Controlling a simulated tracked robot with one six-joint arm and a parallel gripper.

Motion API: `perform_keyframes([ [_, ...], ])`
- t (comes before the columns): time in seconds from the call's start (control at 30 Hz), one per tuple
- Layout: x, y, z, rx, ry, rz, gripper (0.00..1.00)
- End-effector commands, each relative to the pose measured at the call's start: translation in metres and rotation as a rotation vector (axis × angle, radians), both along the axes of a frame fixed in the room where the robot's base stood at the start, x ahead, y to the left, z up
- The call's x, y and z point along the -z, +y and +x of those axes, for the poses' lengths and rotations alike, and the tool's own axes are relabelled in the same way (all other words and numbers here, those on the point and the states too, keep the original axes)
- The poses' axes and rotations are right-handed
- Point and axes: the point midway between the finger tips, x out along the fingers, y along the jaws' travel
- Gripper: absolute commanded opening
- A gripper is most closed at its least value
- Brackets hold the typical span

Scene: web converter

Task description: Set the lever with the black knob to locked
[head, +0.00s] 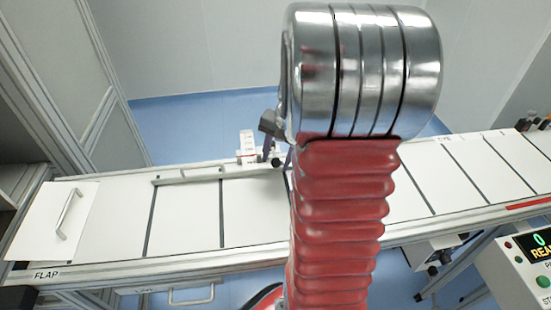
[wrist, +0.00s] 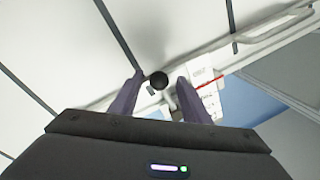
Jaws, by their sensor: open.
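The lever's black knob (wrist: 158,80) shows in the wrist view between the two dark purple fingers of my gripper (wrist: 160,74). The fingers are open, with a gap to each side of the knob; I cannot tell whether either touches it. A short pale lever shaft (wrist: 169,98) runs below the knob, its lower part hidden by my gripper. A white plate with small print and a red line (wrist: 205,88) is beside the right finger. In the head view the knob (head: 279,162) is at the conveyor's far edge, near the white plate (head: 247,146). My arm hides part of this area.
A long white panelled table (head: 185,215) runs across the view, with a metal rail (head: 200,176) along its far side. A flap with a handle (head: 60,215) is at the left. A control box with a lit display (head: 520,262) stands at the lower right.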

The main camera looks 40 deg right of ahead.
Motion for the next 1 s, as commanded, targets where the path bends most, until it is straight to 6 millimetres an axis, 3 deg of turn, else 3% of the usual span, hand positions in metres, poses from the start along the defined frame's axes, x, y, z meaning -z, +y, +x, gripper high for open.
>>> perform_keyframes([
  [0.6, -0.0006, -0.0001, 0.0005, 0.0, -0.001, -0.001, 0.01],
  [1.0, -0.001, 0.0023, 0.0015, -0.002, -0.002, 0.0, 0.0],
])
